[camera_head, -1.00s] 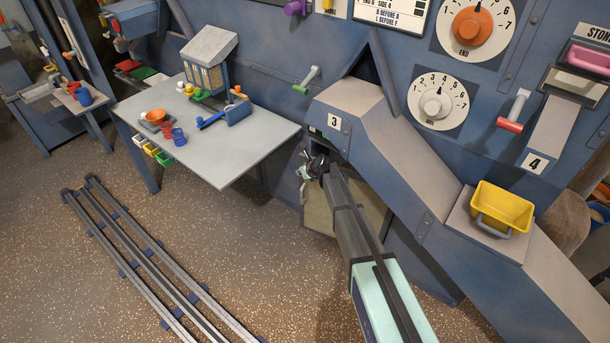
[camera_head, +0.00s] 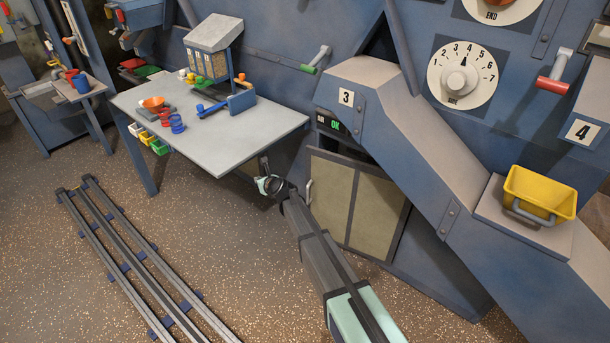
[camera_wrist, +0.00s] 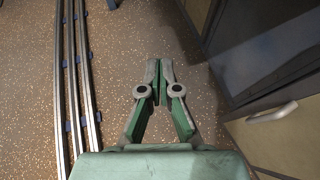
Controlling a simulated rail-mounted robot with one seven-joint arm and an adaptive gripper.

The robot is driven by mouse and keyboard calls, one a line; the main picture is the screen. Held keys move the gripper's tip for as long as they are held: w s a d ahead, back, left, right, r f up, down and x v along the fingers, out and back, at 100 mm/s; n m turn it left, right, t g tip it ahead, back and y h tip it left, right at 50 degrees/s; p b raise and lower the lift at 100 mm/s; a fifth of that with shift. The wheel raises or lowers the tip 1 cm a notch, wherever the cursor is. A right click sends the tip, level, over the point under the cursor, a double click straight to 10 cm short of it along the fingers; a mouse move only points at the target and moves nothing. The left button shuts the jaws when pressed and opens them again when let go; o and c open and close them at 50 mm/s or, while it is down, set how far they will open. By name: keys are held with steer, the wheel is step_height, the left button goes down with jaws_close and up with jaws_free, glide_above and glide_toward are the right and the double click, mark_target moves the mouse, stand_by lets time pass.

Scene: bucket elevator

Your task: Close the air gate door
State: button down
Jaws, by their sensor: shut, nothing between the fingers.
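A low cabinet door with beige panels (camera_head: 330,195) sits below the housing marked 3. It has a pale upright handle (camera_head: 309,191) near its left edge; I take it for the air gate door. A dark gap shows above its top edge, and I cannot tell whether it is fully shut. In the wrist view, the pale handle (camera_wrist: 272,112) is at the lower right. My gripper (camera_head: 266,182) is to the left of the door, apart from the handle. In the wrist view, my gripper (camera_wrist: 159,76) has its fingertips together over the floor, empty.
A green OK display (camera_head: 335,125) is lit under the 3 label. A grey table (camera_head: 235,140) with cups and small parts stands behind my gripper. Floor rails (camera_head: 140,265) run at the left. A yellow bin (camera_head: 540,190) sits on the sloped housing. The floor between is clear.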

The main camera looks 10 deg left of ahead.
steer(key=w+a+f+m+t+b, duration=0.1)
steer(key=a+f+m+t+b, duration=0.15)
steer(key=b, duration=0.25)
steer(key=m+t+h+b, duration=0.3)
steer(key=m+t+h, duration=0.3)
steer(key=m+h, duration=0.6)
glide_toward(308, 156)
steer(key=w, duration=0.2)
steer(key=w+n+h, duration=0.1)
steer(key=w, duration=0.1)
steer(key=w+d+n+h, duration=0.1)
steer(key=w, duration=0.2)
steer(key=shift+w+g, duration=0.1)
steer(key=shift+g, duration=0.15)
steer(key=shift+w, duration=0.1)
